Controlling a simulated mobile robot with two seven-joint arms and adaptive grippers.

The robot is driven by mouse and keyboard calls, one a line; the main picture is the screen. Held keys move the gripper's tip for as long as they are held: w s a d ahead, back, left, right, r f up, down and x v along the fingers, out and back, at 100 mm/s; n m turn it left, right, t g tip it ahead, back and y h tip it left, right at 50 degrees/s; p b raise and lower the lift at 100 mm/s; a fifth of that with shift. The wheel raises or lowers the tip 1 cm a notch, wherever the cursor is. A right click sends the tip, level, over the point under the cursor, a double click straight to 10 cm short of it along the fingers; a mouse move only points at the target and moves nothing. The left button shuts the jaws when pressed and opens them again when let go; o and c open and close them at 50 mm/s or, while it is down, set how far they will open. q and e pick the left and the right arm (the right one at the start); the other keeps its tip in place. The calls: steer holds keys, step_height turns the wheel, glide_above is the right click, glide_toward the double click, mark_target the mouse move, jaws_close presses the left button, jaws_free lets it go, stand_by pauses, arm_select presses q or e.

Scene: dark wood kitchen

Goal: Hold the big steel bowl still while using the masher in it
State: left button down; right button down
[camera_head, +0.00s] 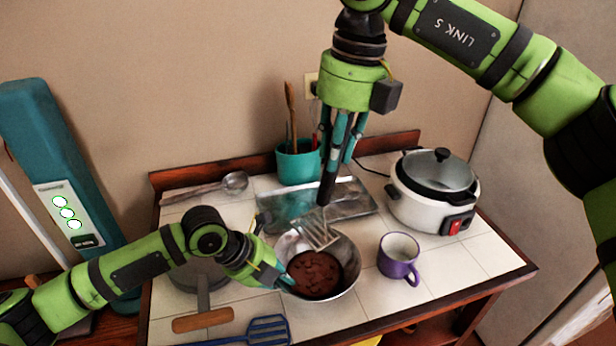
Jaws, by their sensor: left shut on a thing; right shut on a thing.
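The big steel bowl (345,248) stands on the white tiled table top with a dark brown lumpy mass (314,273) in it. My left gripper (283,281) is shut on the bowl's left rim. My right gripper (336,170) points down from above and is shut on the masher's dark handle. The masher (318,233) hangs upright, its slotted metal head at the bowl's back part, above the brown mass. Whether the head touches the bowl or its contents I cannot tell. The fingertips of my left gripper partly hide the bowl's left side.
A purple mug (399,262) stands close right of the bowl, with a white rice cooker (433,200) behind it. A metal tray (350,203) and a teal utensil cup (298,162) are behind. A ladle (235,183), a wooden-handled tool (203,320) and a blue spatula (268,331) lie leftward and in front.

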steer(key=d+f+y, duration=0.1)
steer(key=d, duration=0.1)
glide_above(336, 234)
steer(key=shift+d+f, duration=0.2)
steer(key=shift+f, duration=2.55)
steer(key=shift+d+f, duration=0.2)
steer(key=shift+f, duration=2.55)
steer(key=shift+f, duration=0.45)
steer(key=shift+f, duration=0.55)
steer(key=shift+a+v, duration=0.15)
steer(key=shift+v, duration=0.65)
steer(key=shift+a+v, duration=0.2)
steer(key=shift+v, duration=0.6)
steer(key=shift+f, duration=0.2)
steer(key=shift+d+x, duration=0.15)
steer(key=shift+x, duration=0.5)
steer(key=shift+d+x, duration=0.15)
steer(key=shift+x, duration=0.55)
